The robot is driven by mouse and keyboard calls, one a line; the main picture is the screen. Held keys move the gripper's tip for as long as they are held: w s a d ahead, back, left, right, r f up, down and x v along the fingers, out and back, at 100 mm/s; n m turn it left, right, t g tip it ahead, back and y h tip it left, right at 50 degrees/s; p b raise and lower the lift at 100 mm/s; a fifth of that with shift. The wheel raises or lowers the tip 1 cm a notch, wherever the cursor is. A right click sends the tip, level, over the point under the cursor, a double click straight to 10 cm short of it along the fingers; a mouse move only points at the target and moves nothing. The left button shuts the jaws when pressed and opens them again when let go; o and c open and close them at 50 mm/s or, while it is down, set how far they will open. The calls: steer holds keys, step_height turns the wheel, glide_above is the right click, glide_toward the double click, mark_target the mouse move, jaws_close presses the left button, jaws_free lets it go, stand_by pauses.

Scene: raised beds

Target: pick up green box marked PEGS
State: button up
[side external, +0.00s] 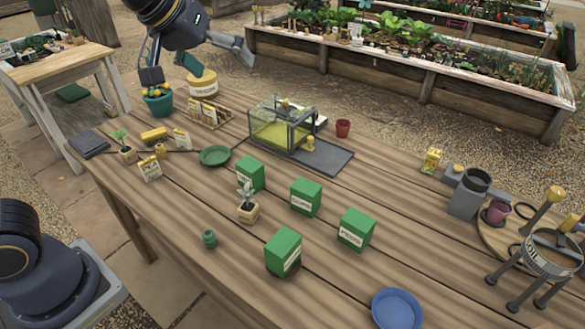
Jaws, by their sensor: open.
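Several green boxes with white labels stand on the wooden table. The box at the right of the group (356,230) has a label that appears to read PEGS, though the print is small. A second green box (306,197) stands up and left of it, with a label that looks like CLIPS. A third green box (250,174) is farther left, and another (284,252) is nearer the front; their labels are hard to read. My gripper (198,66) is open at the top left, above the table's far left end, well away from the boxes. Nothing shows held.
A blue plate (397,309) lies in front. A tripod pot (552,252) is at the right.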

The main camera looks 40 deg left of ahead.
steer(key=w+d+f+g, duration=0.1)
steer(key=w+d+f, duration=0.4)
steer(key=w+d, duration=0.3)
steer(key=m+g, duration=0.2)
steer(key=m, duration=0.3)
glide_toward(358, 221)
steer(key=shift+y, duration=0.3)
steer(key=x, duration=0.7)
steer(key=shift+d+f, duration=0.15)
steer(key=shift+d, duration=0.1)
steer(key=shift+x, duration=3.2)
steer(key=shift+w, duration=0.1)
steer(key=shift+c, duration=0.4)
steer(key=c, duration=1.2)
